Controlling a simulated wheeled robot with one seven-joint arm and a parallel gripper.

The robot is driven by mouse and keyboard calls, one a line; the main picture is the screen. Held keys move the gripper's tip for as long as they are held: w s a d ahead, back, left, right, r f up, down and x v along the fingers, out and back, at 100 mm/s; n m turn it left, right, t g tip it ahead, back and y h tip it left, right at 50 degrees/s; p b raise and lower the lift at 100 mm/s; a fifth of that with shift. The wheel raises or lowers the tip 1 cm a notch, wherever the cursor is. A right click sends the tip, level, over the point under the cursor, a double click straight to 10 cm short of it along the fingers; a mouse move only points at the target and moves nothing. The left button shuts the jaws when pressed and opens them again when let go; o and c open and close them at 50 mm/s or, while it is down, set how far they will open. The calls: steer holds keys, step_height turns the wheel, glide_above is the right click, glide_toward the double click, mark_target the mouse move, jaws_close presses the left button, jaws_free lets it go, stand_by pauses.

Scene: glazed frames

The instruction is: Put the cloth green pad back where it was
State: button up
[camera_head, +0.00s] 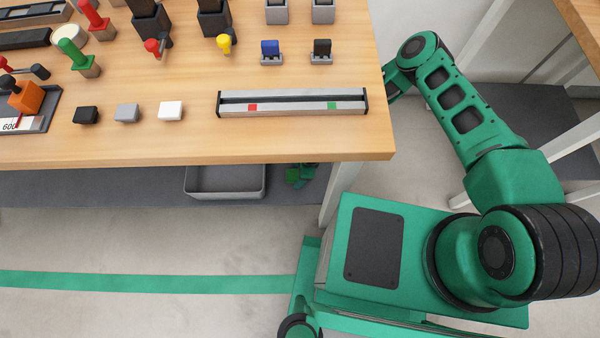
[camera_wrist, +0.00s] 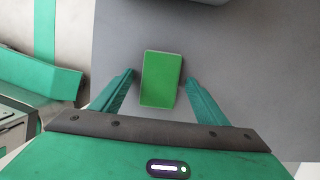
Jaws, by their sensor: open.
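The green pad (camera_wrist: 161,80) is a flat, bright green rectangle in the wrist view. It appears to lie on a grey surface, the shelf (camera_wrist: 240,60) under the workbench. My gripper (camera_wrist: 160,78) is open, with one teal finger on each side of the pad and a small gap at both sides. I cannot tell how high the fingertips are above the shelf. In the head view my arm reaches down past the bench's right end, and the gripper is mostly hidden. A shaded green patch (camera_head: 299,175) shows under the bench edge; I cannot tell pad from fingers there.
A grey bin (camera_head: 225,181) stands on the shelf, left of the green patch. The wooden bench top (camera_head: 300,140) overhangs it, with a white leg (camera_head: 340,190) nearby. On top are a rail (camera_head: 290,103), small black, grey and white blocks, and several coloured tools.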

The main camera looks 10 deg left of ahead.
steer(key=v, duration=1)
steer(key=shift+r, duration=0.35)
steer(key=shift+d, duration=0.1)
steer(key=w+d+r+n+h, duration=0.1)
steer(key=w+d+r+n, duration=0.1)
steer(key=w+d+r, duration=0.45)
steer(key=w+d+r+n+t+h, duration=0.1)
steer(key=w+d+r, duration=0.2)
steer(key=d+r, duration=0.6)
steer(key=w+d+r+n+h, duration=0.2)
steer(key=w+d+r, duration=0.35)
steer(key=d, duration=0.45)
steer(key=d+r+n, duration=0.1)
steer(key=d+r, duration=0.9)
steer(key=r, duration=0.2)
steer(key=s+d+r+n+h, duration=0.1)
steer(key=s+d+r, duration=0.5)
steer(key=r, duration=0.2)
steer(key=s+d+r, duration=0.5)
steer(key=d+r, duration=0.1)
steer(key=r, duration=0.3)
steer(key=s+r+n+y, duration=0.1)
steer(key=s+r, duration=0.3)
steer(key=s, duration=0.5)
steer(key=s+d+r+n+y, duration=0.1)
steer(key=s+r, duration=0.3)
steer(key=s, duration=0.5)
steer(key=shift+s+d+r, duration=0.15)
steer(key=shift+s+r, duration=0.05)
steer(key=shift+s, duration=0.2)
